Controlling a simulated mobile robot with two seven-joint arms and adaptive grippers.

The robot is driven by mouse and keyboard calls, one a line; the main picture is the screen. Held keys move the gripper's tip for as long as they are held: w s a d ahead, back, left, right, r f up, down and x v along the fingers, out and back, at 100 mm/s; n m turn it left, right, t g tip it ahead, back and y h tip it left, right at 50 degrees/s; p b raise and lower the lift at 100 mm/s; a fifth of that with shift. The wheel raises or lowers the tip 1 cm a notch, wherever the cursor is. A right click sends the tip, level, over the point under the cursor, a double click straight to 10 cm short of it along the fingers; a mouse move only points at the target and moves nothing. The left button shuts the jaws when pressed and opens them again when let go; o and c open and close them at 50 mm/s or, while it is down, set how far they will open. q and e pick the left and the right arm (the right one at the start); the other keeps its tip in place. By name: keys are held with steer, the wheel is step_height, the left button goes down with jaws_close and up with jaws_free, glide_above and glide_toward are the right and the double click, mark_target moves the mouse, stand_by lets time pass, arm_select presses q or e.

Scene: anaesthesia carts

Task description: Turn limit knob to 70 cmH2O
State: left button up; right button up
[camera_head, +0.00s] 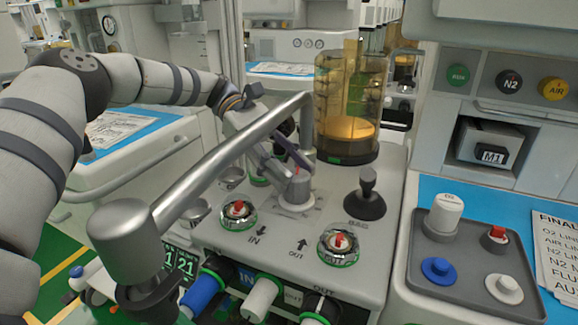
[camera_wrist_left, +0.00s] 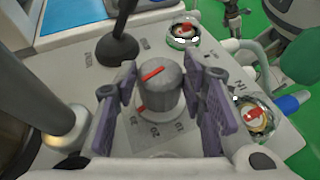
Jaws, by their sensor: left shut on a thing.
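The limit knob (camera_head: 298,190) is a grey knob on a square scale plate on top of the machine. It shows larger in the left wrist view (camera_wrist_left: 160,92), with a red pointer line across its top and scale numbers such as 20 and 10 beside its base. My left gripper (camera_head: 294,172) comes down on it from the upper left. In the left wrist view its purple fingers (camera_wrist_left: 163,88) stand on either side of the knob, shut on it. Part of the scale is hidden by the knob and fingers. My right gripper is not in view.
A curved metal pipe (camera_head: 220,150) passes close in front of my left gripper. The amber absorber canister (camera_head: 350,105) stands behind the knob, and a black lever (camera_head: 366,195) stands to its right. The IN valve (camera_head: 238,213) and OUT valve (camera_head: 338,243) lie nearer the front edge.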

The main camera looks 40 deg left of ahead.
arm_select(q)
steer(key=shift+f, duration=0.25)
steer(key=o, duration=1.2)
steer(key=shift+c, duration=0.2)
steer(key=shift+r, duration=0.1)
